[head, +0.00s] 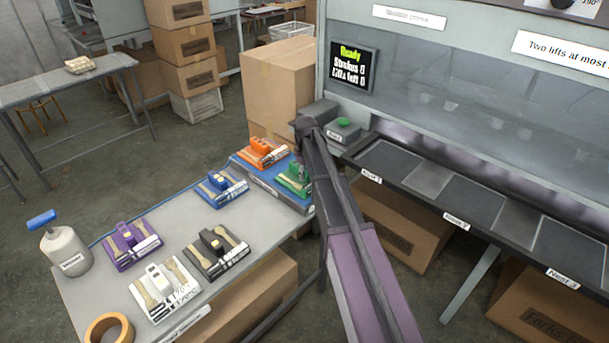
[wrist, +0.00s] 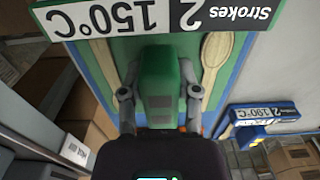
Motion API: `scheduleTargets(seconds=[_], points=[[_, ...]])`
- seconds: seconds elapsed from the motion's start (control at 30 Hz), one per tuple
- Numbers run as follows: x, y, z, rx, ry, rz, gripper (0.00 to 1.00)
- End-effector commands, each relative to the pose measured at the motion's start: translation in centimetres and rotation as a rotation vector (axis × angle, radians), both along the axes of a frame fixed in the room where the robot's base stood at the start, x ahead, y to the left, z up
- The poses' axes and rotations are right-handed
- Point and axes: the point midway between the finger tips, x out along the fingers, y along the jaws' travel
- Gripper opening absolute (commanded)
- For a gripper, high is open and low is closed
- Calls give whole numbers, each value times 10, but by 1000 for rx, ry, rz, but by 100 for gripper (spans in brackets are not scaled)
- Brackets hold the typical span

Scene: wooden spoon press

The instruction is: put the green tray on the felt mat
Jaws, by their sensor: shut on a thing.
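The green tray (head: 292,180) is at the far right corner of the grey table, partly hidden by my arm. It carries wooden spoons, a raised green handle (wrist: 160,85) and a label reading 2 strokes, 150°C. My gripper (wrist: 160,95) is shut on that handle, one finger on each side. In the head view my gripper (head: 304,158) is mostly hidden behind my arm. A blue surface that looks like the felt mat (head: 262,180) lies along the table's far end, under or just below the green tray. I cannot tell whether they touch.
An orange tray (head: 262,153) sits beside the green one on the blue surface. Blue (head: 221,188), purple (head: 132,243), black (head: 216,250) and white (head: 165,287) trays stand nearer on the table. The press (head: 440,190) with its dark nests is close on the right.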

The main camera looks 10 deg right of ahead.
Motion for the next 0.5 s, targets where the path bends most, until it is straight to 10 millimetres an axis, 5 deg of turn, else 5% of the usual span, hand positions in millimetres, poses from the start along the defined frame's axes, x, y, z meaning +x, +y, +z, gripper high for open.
scheduleTargets(seconds=[0.13,0.17,0.27,0.5], points=[[0,0,-4,0,0,0,0],[0,0,-3,0,0,0,45],[0,0,-3,0,0,0,75],[0,0,-3,0,0,0,77]])
